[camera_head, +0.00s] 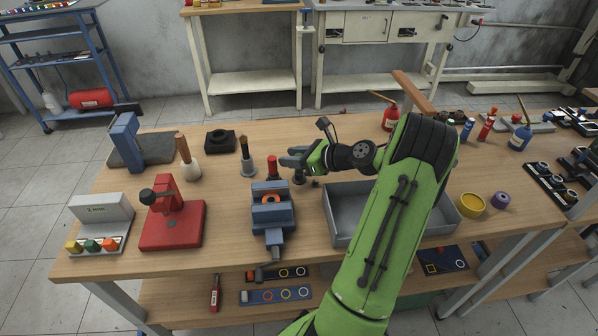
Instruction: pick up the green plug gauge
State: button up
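A small green-ended piece (92,246), which looks like the green plug gauge, sits at the foot of a grey block stand (101,212) at the table's front left. It is between a yellow piece (74,247) and an orange piece (109,245). My gripper (287,159) is far to its right, above the middle of the table near a red-topped piece (272,167). Its fingers point left. They are small and dark here, so I cannot tell whether they are open or hold anything.
A red press (172,215) stands just right of the stand. A blue vise (273,212) stands further right, and a grey tray (340,215) is partly behind my green arm. A wooden-handled tool (188,160) and a black block (220,140) stand further back.

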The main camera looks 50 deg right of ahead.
jog(key=shift+r, duration=0.1)
grip_shut()
notch_tip(320, 180, up, 10)
jog(key=p, duration=0.4)
jog(key=shift+p, duration=0.35)
